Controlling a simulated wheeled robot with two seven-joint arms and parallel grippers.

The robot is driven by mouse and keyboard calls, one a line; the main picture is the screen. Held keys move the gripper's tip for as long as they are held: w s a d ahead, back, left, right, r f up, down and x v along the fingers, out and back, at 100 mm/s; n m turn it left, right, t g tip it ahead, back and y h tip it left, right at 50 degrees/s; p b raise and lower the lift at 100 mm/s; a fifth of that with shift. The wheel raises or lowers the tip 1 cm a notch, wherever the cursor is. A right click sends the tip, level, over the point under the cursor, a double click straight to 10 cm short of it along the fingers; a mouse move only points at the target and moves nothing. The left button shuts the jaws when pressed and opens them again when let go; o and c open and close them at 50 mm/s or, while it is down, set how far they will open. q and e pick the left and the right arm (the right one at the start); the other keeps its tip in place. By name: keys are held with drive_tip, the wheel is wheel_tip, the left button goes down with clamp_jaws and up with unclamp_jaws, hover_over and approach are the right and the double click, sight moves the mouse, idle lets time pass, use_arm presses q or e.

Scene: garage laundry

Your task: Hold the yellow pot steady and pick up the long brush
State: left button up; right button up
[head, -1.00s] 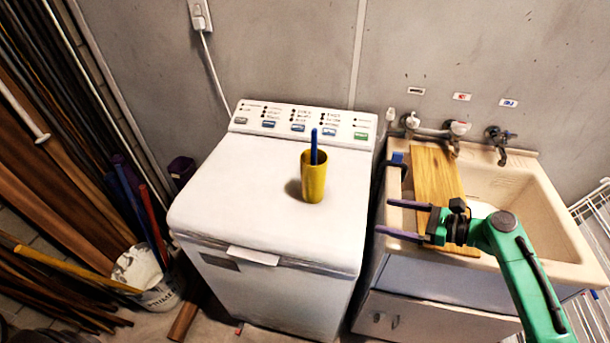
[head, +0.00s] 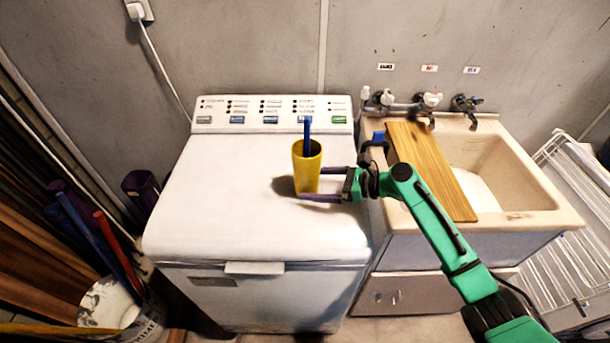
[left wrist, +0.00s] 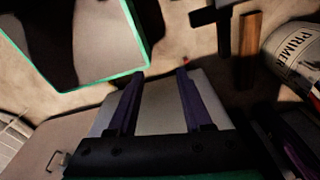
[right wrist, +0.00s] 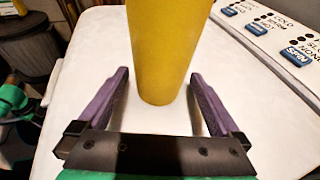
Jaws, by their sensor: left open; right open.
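The yellow pot (head: 307,170) stands upright on the white washing machine's lid. The blue long brush (head: 307,132) stands in it, its handle showing above the rim. My right gripper (head: 311,184) is open at the pot, with one finger on the far side and one on the near side. In the right wrist view the pot (right wrist: 165,50) stands upright between and just beyond the open purple fingers (right wrist: 158,88); the brush does not show there. My left gripper shows only in the left wrist view (left wrist: 162,75), open and empty, pointing down toward the floor.
The washing machine lid (head: 210,210) is otherwise clear. A laundry sink (head: 540,200) with a wooden board (head: 432,170) stands at right. A paint bucket (head: 110,305) and leaning poles are at left. The bucket also shows in the left wrist view (left wrist: 290,50).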

drive_tip(key=shift+w+a+f, duration=0.15)
drive_tip(key=shift+w+a, duration=0.05)
drive_tip(key=shift+a, duration=0.45)
use_arm(q)
drive_tip(key=shift+a+r, duration=0.15)
drive_tip(key=shift+a, duration=0.25)
use_arm(e)
drive_tip(key=shift+d, duration=0.1)
